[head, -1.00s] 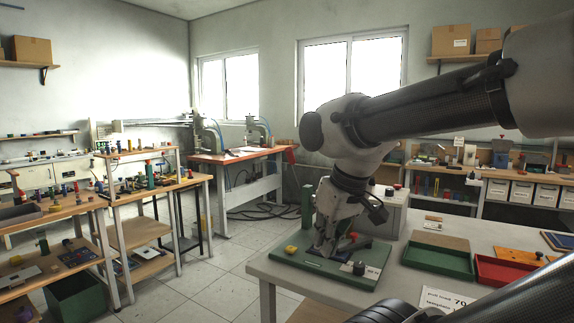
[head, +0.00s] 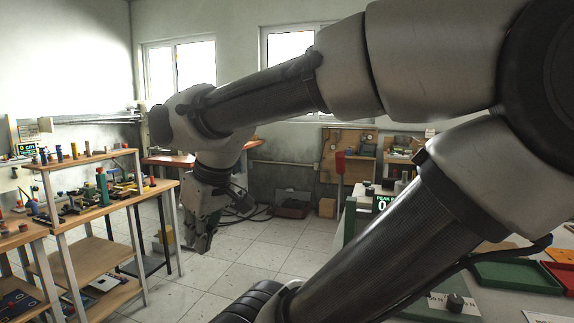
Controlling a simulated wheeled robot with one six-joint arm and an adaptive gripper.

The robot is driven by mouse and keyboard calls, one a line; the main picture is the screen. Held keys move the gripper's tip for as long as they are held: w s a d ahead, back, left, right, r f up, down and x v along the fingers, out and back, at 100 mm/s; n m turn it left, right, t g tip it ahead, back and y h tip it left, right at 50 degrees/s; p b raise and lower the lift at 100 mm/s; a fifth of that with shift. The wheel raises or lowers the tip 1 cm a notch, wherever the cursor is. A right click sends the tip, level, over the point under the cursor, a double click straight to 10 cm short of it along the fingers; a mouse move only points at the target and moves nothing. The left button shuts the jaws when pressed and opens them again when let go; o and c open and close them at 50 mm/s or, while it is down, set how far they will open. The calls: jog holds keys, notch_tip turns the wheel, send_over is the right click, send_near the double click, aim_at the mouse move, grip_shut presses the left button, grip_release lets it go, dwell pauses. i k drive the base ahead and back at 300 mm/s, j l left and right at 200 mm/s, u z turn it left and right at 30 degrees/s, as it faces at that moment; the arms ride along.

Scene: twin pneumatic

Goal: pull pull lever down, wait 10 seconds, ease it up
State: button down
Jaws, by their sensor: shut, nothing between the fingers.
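A red handle (head: 340,162) stands upright on a pale bar behind my arm, and it looks like the pull lever. The base of the lever fixture is hidden behind my arm. My gripper (head: 199,244) hangs pointing down, well left of the lever and clear of it. Its fingers are together with nothing between them, above the floor.
A grey bench carries a green tray (head: 515,277) and a red tray (head: 562,277) at the right. Wooden shelving (head: 90,160) with small parts stands left of my gripper. An orange-topped table (head: 168,159) is behind it. Tiled floor (head: 255,260) lies open between.

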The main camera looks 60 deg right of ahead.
aim_at(340, 156)
jog(key=i, duration=0.95)
jog(key=i+j+z, duration=0.15)
jog(key=i, duration=0.85)
jog(key=z, duration=0.4)
jog(key=i+z, duration=0.1)
jog(key=z, duration=0.75)
jog(key=j+z, duration=0.1)
jog(key=z, duration=0.3)
jog(key=i+z, duration=0.1)
jog(key=z, duration=2)
